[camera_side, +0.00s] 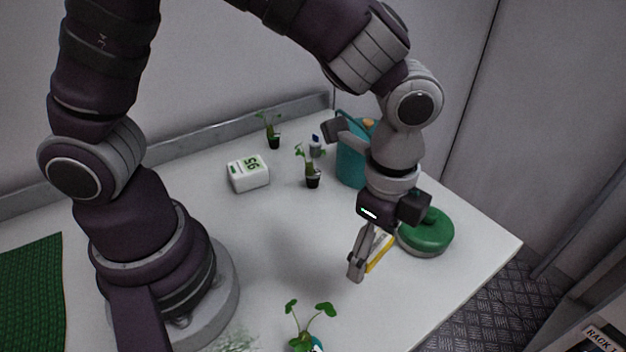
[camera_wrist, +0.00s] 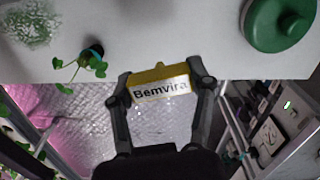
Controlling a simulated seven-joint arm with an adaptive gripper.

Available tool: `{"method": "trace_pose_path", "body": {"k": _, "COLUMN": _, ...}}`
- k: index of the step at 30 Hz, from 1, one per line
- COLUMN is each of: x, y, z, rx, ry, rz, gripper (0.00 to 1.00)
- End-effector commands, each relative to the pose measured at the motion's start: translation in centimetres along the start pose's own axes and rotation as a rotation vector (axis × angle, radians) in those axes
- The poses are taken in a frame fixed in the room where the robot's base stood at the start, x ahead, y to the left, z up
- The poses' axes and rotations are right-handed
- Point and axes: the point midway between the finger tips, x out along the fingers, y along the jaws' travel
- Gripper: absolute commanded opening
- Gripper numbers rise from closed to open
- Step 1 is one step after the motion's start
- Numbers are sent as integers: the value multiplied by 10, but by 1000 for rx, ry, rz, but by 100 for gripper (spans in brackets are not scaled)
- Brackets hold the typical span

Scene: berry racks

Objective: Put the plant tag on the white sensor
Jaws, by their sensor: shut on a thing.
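The plant tag (camera_wrist: 160,88) is yellow with a white label that reads "Bemvira". My gripper (camera_wrist: 160,92) is shut on it, with one finger at each side. In the side view the tag (camera_side: 379,252) is partly hidden behind my gripper (camera_side: 358,268), which holds it above the right part of the table. The white sensor (camera_side: 248,174) is a small white box with a green display, standing on the table to the left of my gripper and well apart from it. The sensor does not show in the wrist view.
A green round lidded pot (camera_side: 426,232) stands just right of my gripper. A teal watering can (camera_side: 351,160) is behind it. Small potted seedlings (camera_side: 312,175) stand near the sensor, and a leafy plant (camera_side: 308,325) is at the front. The mid-table is clear.

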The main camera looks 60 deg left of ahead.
Motion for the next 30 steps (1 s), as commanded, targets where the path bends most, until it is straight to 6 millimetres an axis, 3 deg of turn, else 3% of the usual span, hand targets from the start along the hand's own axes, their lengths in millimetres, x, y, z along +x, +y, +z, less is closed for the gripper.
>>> {"method": "trace_pose_path", "body": {"k": 4, "x": -10, "y": -21, "z": 21, "rx": -115, "ry": 1, "rz": -1, "gripper": 39}}
{"method": "trace_pose_path", "body": {"k": 8, "x": -14, "y": -53, "z": 64, "rx": -320, "ry": 1, "rz": 0, "gripper": 39}}
{"method": "trace_pose_path", "body": {"k": 14, "x": -21, "y": -86, "z": 162, "rx": -724, "ry": 1, "rz": 0, "gripper": 39}}
{"method": "trace_pose_path", "body": {"k": 18, "x": -27, "y": -83, "z": 240, "rx": -1022, "ry": 3, "rz": 1, "gripper": 39}}
{"method": "trace_pose_path", "body": {"k": 21, "x": -30, "y": -72, "z": 280, "rx": -1182, "ry": 3, "rz": 2, "gripper": 39}}
{"method": "trace_pose_path", "body": {"k": 26, "x": -31, "y": -58, "z": 311, "rx": -1312, "ry": 3, "rz": 3, "gripper": 39}}
{"method": "trace_pose_path", "body": {"k": 30, "x": -5, "y": -55, "z": 314, "rx": -1331, "ry": 2, "rz": 12, "gripper": 39}}
